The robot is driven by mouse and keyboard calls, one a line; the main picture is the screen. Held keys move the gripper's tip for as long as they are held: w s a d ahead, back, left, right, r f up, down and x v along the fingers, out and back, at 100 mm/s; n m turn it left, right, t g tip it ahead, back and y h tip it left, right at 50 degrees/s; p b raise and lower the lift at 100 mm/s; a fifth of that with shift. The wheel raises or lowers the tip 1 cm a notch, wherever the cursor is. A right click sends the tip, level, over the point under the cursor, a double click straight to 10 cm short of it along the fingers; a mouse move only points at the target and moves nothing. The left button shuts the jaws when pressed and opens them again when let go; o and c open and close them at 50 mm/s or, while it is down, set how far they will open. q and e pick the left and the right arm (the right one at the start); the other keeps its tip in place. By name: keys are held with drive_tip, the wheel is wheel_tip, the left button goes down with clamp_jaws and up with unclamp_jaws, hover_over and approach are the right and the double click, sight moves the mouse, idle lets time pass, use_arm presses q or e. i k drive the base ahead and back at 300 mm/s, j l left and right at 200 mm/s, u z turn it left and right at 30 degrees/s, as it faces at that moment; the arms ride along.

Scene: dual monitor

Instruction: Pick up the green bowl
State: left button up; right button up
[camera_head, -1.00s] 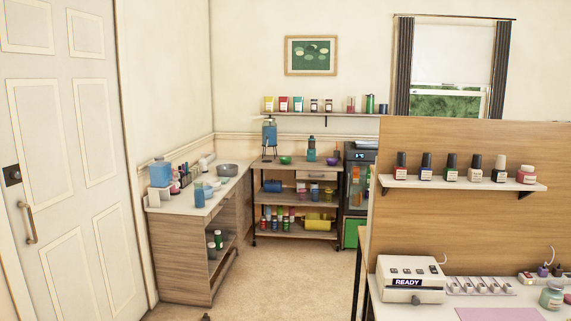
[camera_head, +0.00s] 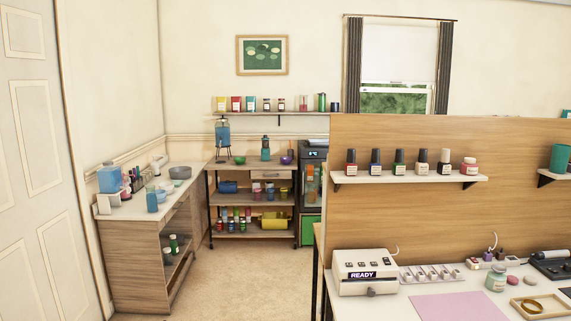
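The green bowl (camera_head: 240,160) is small and sits on the top of the wooden shelf cart (camera_head: 222,167) against the back wall. It stands between a blue drink dispenser (camera_head: 222,133) on the left and a teal bottle (camera_head: 265,149) on the right. A purple bowl (camera_head: 287,159) is farther right on the same top. The green bowl is far across the room from me. Neither of my grippers shows in the view.
A white-topped counter (camera_head: 135,208) with bottles and a grey bowl (camera_head: 180,172) runs along the left wall. A wooden partition (camera_head: 400,220) and a desk with a READY machine (camera_head: 365,273) fill the right. Carpet floor (camera_head: 240,285) between them is open.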

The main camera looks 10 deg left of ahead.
sight(238, 161)
drive_tip(key=i+j+u, duration=0.55)
drive_tip(key=i+u, duration=0.15)
drive_tip(key=i, duration=0.25)
drive_tip(key=i+j, duration=0.1)
drive_tip(key=i, duration=0.5)
drive_tip(key=i+j, duration=0.1)
drive_tip(key=i, duration=0.5)
drive_tip(key=i+z, duration=0.15)
drive_tip(key=i, duration=0.45)
drive_tip(key=i+z, duration=0.1)
drive_tip(key=i, duration=0.5)
drive_tip(key=i+j+z, duration=0.15)
drive_tip(key=i, duration=0.45)
drive_tip(key=i+j+z, duration=0.15)
drive_tip(key=i, duration=0.45)
drive_tip(key=i+z, duration=0.15)
drive_tip(key=i, duration=0.6)
drive_tip(key=i+z, duration=0.15)
drive_tip(key=i, duration=0.65)
drive_tip(key=i+j+z, duration=0.2)
drive_tip(key=i, duration=0.55)
drive_tip(key=i+l, duration=0.05)
drive_tip(key=l, duration=0.05)
